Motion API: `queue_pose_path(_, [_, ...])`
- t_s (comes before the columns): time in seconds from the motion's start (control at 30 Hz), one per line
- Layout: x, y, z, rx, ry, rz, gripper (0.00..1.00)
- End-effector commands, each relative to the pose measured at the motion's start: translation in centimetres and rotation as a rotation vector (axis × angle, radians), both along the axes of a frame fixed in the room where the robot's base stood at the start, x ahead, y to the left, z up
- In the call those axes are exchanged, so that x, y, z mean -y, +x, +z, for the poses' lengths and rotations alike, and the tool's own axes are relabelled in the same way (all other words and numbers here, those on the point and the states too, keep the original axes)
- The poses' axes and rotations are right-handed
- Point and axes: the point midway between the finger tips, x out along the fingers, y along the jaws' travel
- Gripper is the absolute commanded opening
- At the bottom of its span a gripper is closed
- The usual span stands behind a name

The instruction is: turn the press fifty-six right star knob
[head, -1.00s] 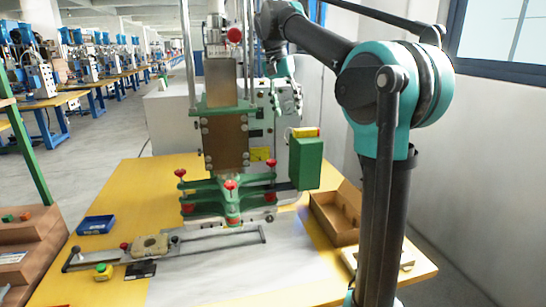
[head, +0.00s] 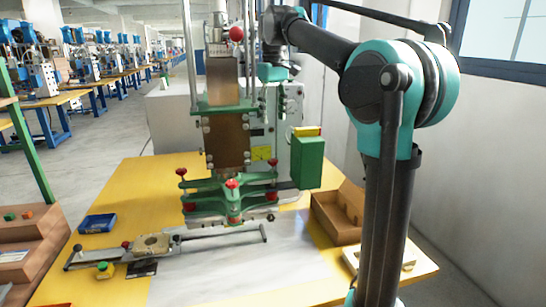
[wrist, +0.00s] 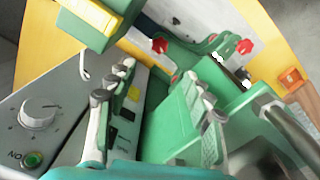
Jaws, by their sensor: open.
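The press stands mid-table with a green cross-shaped bracket (head: 215,190) carrying several red knobs. On its right side are an upper red knob (head: 272,166) and a lower red knob (head: 271,192); I cannot tell which is the right star knob. In the wrist view, red knobs show at the top centre (wrist: 159,46) and top right (wrist: 245,46), beyond the fingers. My gripper (wrist: 158,100) is open and empty, apart from the knobs. In the head view my wrist is up beside the press column, above the knobs; the fingers are not clear there.
A green box with a yellow top (head: 307,160) juts out right of the bracket. A grey control box with a dial (wrist: 38,112) is close beside the left finger. An open cardboard box (head: 335,230), a blue tray (head: 97,223) and a slide fixture (head: 150,245) are on the yellow table.

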Motion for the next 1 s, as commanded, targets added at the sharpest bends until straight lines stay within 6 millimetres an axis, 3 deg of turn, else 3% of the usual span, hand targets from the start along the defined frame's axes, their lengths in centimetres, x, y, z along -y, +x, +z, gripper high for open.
queue_pose_path(0.6, [0.0, 0.0, -12.0, 0.000, 0.000, -0.002, 0.51])
queue_pose_path(0.8, [0.0, 0.0, -14.1, 0.000, 0.000, -0.002, 0.51])
queue_pose_path(1.0, [0.0, 0.0, -14.8, 0.000, 0.000, -0.002, 0.51])
